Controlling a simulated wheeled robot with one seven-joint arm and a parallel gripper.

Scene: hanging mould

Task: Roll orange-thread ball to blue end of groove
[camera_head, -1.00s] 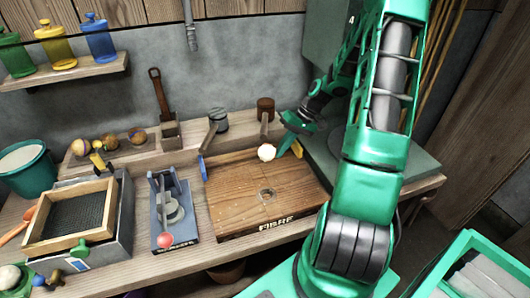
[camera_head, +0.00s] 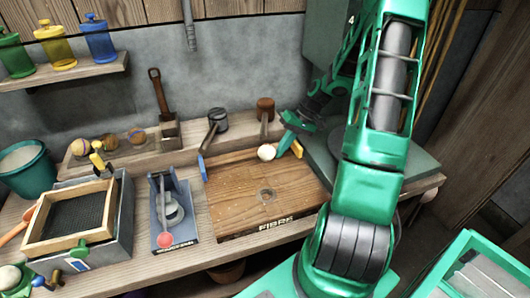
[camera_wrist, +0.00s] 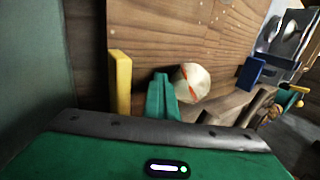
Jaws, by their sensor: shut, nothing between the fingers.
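The pale ball (camera_head: 266,152) sits at the back edge of the wooden board (camera_head: 240,205), nearer the yellow end block (camera_head: 297,149) than the blue end block (camera_head: 202,168). In the wrist view the ball (camera_wrist: 190,82) shows orange thread marks. The blue block (camera_wrist: 250,73) lies beyond it on the right, the yellow block (camera_wrist: 120,85) on the left. My gripper (camera_head: 281,153) is shut and empty, pointing down between the ball and the yellow block. Its green fingertips (camera_wrist: 163,90) are right beside the ball; I cannot tell whether they touch.
A dark-headed mallet (camera_head: 216,122) and a wooden mallet (camera_head: 265,108) stand behind the board. Several balls (camera_head: 108,143) rest on the ledge at left. A blue-grey press (camera_head: 170,212) and a framed screen (camera_head: 72,220) stand left. The board top is mostly clear.

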